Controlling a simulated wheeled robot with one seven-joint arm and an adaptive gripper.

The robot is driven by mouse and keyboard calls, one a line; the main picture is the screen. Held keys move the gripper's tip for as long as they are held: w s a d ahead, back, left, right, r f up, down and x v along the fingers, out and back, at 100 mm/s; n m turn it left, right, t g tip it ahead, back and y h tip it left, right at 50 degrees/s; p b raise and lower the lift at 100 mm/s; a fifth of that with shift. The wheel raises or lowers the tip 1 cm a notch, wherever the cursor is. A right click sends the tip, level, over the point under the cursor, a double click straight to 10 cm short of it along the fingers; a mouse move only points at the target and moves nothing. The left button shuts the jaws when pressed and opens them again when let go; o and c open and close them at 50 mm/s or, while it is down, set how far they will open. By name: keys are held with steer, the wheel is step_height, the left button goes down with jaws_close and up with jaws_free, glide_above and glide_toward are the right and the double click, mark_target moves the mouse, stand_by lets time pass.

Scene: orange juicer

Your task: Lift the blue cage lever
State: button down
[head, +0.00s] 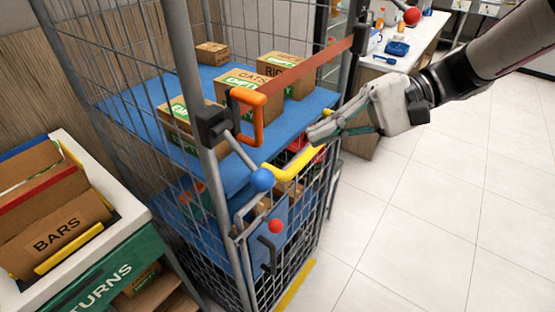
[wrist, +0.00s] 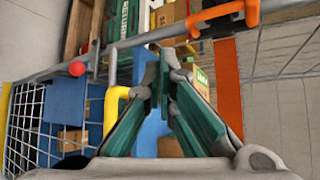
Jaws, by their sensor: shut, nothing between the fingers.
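In the head view, the blue ball knob (head: 262,180) is at the lower end of a grey lever on the cage front. The lever slopes down to the right from a black block (head: 212,127) on the front post. I cannot make out the blue knob in the wrist view. My gripper (head: 312,137) is shut and empty, above and to the right of the knob and apart from it. Its tips appear close above the yellow handle (head: 293,170); contact is unclear. In the wrist view, the green-padded fingers (wrist: 163,68) converge in the middle.
An orange handle (head: 240,112) with an orange strap (head: 310,70) crosses the cage above the lever. A red knob (head: 275,226) sits below it. Cartons (head: 248,82) stand on the blue shelf. A returns bin (head: 130,235) is at left; the floor (head: 420,220) at right is clear.

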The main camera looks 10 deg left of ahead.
mark_target(246, 158)
steer(key=s+a+f+p, duration=0.2)
steer(key=s+a+p, duration=0.1)
steer(key=s+a, duration=0.3)
steer(key=shift+s+a, duration=0.15)
steer(key=shift+s, duration=0.25)
stand_by(0.4)
steer(key=shift+r, duration=0.1)
steer(key=shift+s+d+r+h+p, duration=0.1)
steer(key=shift+d+h+p, duration=0.15)
steer(key=shift+p, duration=0.2)
